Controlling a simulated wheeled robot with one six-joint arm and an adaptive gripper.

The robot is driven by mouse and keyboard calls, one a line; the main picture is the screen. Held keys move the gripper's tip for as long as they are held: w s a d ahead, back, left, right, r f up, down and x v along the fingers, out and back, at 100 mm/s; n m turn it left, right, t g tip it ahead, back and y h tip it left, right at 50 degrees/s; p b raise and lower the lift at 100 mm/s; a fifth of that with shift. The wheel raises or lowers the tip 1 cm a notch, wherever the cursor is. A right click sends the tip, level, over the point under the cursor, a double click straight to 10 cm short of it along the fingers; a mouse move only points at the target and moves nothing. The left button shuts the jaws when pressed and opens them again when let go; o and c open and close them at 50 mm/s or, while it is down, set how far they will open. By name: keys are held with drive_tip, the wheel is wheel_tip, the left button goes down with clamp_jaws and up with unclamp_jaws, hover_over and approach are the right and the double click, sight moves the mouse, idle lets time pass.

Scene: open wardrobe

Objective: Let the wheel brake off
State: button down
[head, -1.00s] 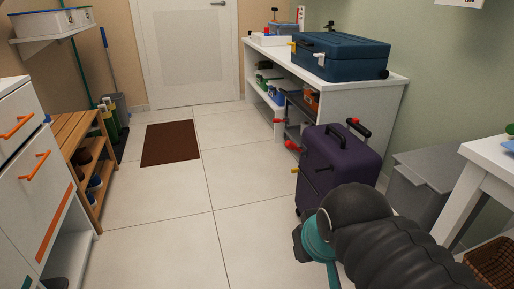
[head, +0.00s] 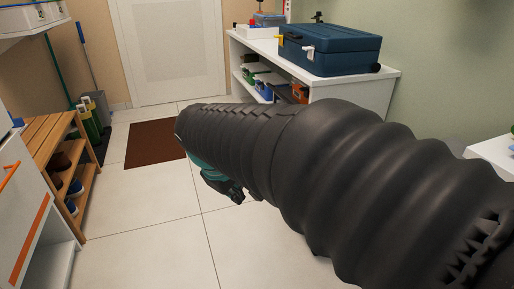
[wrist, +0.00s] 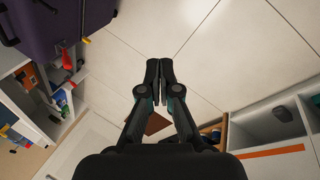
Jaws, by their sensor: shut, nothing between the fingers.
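A purple suitcase (wrist: 65,22) fills the top left corner of the wrist view, with a dark handle at its far left. A small yellow tab (wrist: 85,40) shows at the suitcase's lower edge. A red piece (wrist: 67,58) is close by; I cannot tell whether it belongs to the suitcase or the shelf behind. No part is clearly readable as the wheel brake. My gripper (wrist: 159,66) is shut and empty over bare floor, to the right of the suitcase and apart from it.
A white shelf unit (head: 390,86) bears a blue case (head: 330,52) at the back right. A wooden shoe rack (head: 78,137) and white drawers (head: 22,200) stand at left. A brown mat (head: 150,143) lies before the door. The tiled floor between is clear.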

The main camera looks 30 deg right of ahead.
drive_tip(key=w+d+f+n+g+h, duration=0.2)
drive_tip(key=w+d+f+n+h, duration=0.2)
drive_tip(key=w+d, duration=0.5)
drive_tip(key=w+d+f+n+g+h, duration=0.35)
drive_tip(key=w+d, duration=0.25)
drive_tip(key=w, duration=0.5)
drive_tip(key=w+d+f+n+t+h, duration=0.1)
drive_tip(key=w+d+f+n+h, duration=0.25)
drive_tip(key=w+f, duration=0.35)
drive_tip(key=w+d+f+n+t+h, duration=0.1)
drive_tip(key=w+d+f+n+h, duration=0.3)
drive_tip(key=f, duration=0.5)
drive_tip(key=d+r+p, duration=0.1)
drive_tip(key=d+r, duration=0.3)
drive_tip(key=d, duration=0.7)
drive_tip(key=shift+d+p, duration=0.15)
drive_tip(key=shift+p, duration=0.2)
drive_tip(key=shift+d, duration=0.1)
drive_tip(key=shift+w, duration=0.1)
